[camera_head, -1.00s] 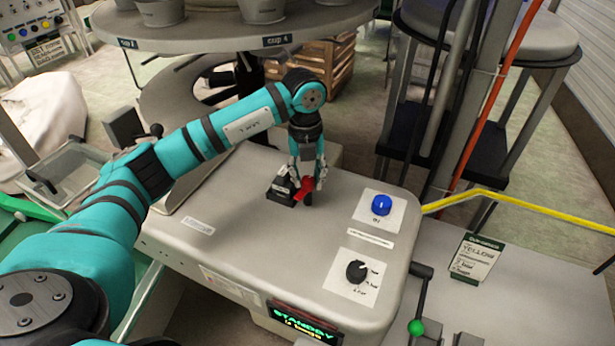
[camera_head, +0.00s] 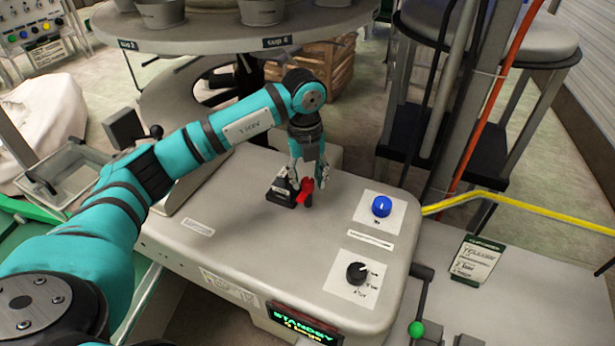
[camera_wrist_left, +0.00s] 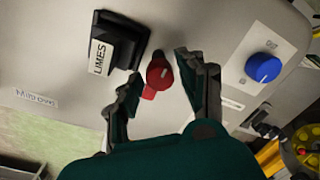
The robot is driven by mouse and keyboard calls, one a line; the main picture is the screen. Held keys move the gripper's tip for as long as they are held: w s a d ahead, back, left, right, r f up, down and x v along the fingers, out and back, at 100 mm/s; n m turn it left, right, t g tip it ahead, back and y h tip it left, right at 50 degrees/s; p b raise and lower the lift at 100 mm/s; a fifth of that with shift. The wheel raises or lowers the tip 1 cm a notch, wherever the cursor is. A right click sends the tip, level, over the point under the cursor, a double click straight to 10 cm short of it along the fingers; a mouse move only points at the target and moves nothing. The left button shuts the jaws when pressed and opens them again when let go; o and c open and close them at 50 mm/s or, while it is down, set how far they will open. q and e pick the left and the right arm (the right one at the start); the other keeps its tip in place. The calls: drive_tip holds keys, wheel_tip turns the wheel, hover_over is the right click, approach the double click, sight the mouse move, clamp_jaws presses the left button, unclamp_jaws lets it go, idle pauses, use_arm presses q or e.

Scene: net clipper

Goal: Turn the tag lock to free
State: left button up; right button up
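The red tag lock (camera_head: 306,188) is a small red knob with a red arm on the pale machine top, beside a black block. In the left wrist view the round knob (camera_wrist_left: 159,74) shows from above, its red arm pointing down-left. The black block (camera_head: 281,192) carries a white label reading "LIMES" in the wrist view (camera_wrist_left: 110,45). My left gripper (camera_head: 308,180) is over the lock, fingers pointing down. In the wrist view its two fingers (camera_wrist_left: 160,72) are spread on either side of the knob with gaps visible. My right gripper is out of view.
A green-lit display (camera_head: 304,324) reads "STANDBY". A round table with metal cups (camera_head: 262,12) stands behind my left arm. A green-tipped lever (camera_head: 416,328) is at front right.

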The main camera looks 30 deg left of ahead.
sight(306, 180)
use_arm(q)
drive_tip(key=shift+o, duration=0.7)
wheel_tip(306, 180, up, 12)
drive_tip(key=shift+s, duration=0.15)
drive_tip(key=shift+a, duration=0.15)
